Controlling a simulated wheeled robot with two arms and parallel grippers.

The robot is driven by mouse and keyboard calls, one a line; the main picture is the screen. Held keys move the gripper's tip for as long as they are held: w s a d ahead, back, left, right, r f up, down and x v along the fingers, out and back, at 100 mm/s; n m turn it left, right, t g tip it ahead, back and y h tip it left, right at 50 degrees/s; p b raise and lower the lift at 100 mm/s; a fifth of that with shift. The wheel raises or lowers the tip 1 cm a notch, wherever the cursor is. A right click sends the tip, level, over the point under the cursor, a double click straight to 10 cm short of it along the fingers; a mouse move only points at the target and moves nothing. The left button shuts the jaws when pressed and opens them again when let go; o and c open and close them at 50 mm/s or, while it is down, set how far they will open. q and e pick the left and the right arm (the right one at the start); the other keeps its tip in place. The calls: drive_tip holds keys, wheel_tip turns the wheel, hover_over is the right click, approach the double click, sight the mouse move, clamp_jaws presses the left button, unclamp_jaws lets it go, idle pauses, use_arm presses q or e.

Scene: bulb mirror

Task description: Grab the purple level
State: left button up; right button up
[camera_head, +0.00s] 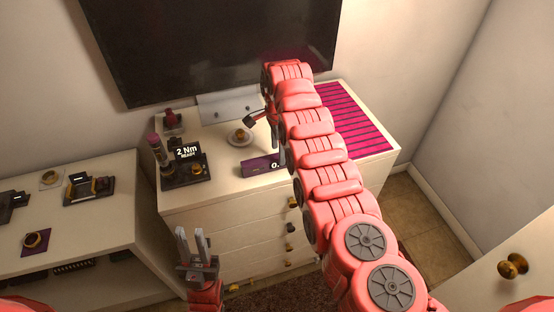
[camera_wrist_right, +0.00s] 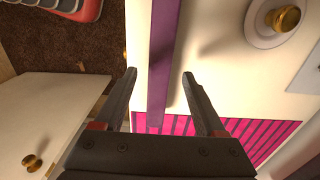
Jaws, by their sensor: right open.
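The purple level (camera_head: 258,166) lies on the white dresser top near its front edge, its display facing forward and partly hidden by my right arm. In the right wrist view the level (camera_wrist_right: 163,50) is a long purple bar running between the two fingers. My right gripper (camera_wrist_right: 159,74) is open above it, a finger on either side; I cannot tell whether they touch it. My left gripper (camera_head: 191,230) is open and empty, in front of the dresser at the left.
A saucer with a brass piece (camera_head: 239,137) stands behind the level. A black device reading 2 Nm (camera_head: 187,167) is to the left. A purple striped mat (camera_head: 352,118) covers the dresser's right side. A large dark screen (camera_head: 210,45) hangs behind.

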sight(277, 156)
drive_tip(key=shift+s+a+f+p, duration=0.15)
drive_tip(key=shift+f+p, duration=0.2)
drive_tip(key=shift+f, duration=1.7)
drive_tip(key=shift+c, duration=0.3)
clamp_jaws()
